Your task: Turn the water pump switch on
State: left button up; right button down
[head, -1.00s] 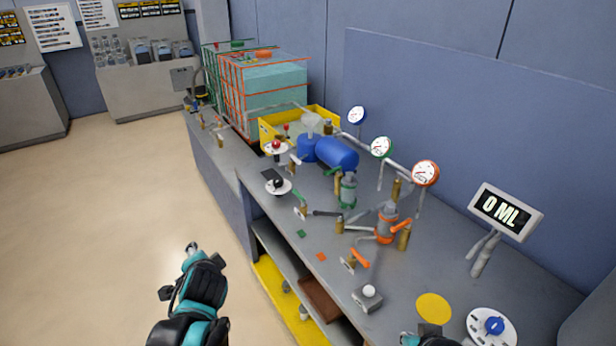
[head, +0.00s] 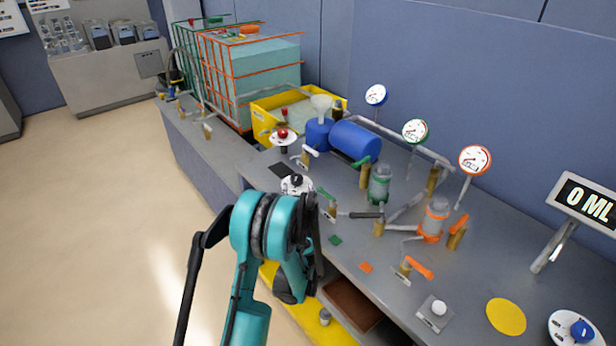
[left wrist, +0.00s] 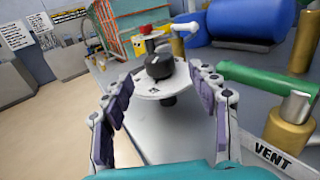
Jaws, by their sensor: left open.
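A black rotary knob (left wrist: 160,66) sits on a round white dial plate (left wrist: 148,90) in the left wrist view. The same black knob (head: 295,180) shows in the head view near the bench's front edge, just beyond my left gripper. My left gripper (left wrist: 163,84) is open, with one finger on each side of the plate's near part. The knob stands ahead of the fingertips and is not gripped. In the head view my left gripper (head: 308,208) is partly hidden by its own arm. I cannot read a label on this dial. My right gripper is out of view.
A red knob (head: 282,133) on a white disc stands behind the black one. A valve with a green handle (left wrist: 252,78) and a VENT label (left wrist: 272,155) are close to the right finger. A blue tank (head: 355,142) lies beyond. A blue knob (head: 581,331) is far right.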

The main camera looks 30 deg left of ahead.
aim_at(297, 183)
pick_arm(q)
jog(key=b+x, duration=0.1)
jog(key=x, duration=0.5)
jog(key=shift+w+a+b, duration=0.1)
jog(key=shift+a+b, duration=0.05)
jog(key=shift+b, duration=0.2)
jog(key=shift+w+a, duration=0.3)
jog(key=shift+w, duration=0.1)
jog(key=c, duration=1.2)
